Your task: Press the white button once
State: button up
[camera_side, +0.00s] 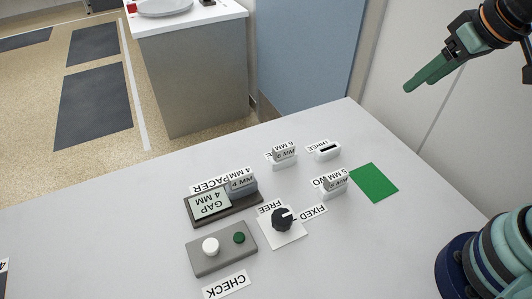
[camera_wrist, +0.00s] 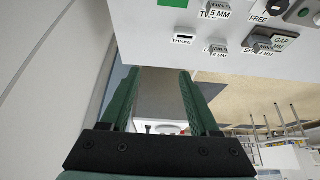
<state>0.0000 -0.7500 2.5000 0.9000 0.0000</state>
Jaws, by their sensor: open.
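The white button (camera_side: 210,246) is a round knob on a grey box (camera_side: 222,262) near the front of the table, beside a small dark green round part (camera_side: 239,238). A label reading CHECK (camera_side: 227,284) lies in front of the box. My gripper (camera_side: 408,88) has green fingers and hangs in the air at the upper right in the side view, far from the button and touching nothing. In the wrist view my gripper (camera_wrist: 160,75) has its two fingers apart, with nothing between them.
A black knob (camera_side: 282,219) on a white plate, marked FREE and FIXED, stands right of the box. Behind are a GAP 4 MM display (camera_side: 209,204), spacer blocks (camera_side: 284,155) in holders and a green square (camera_side: 374,182).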

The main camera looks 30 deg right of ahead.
grip_shut()
dwell(1.4)
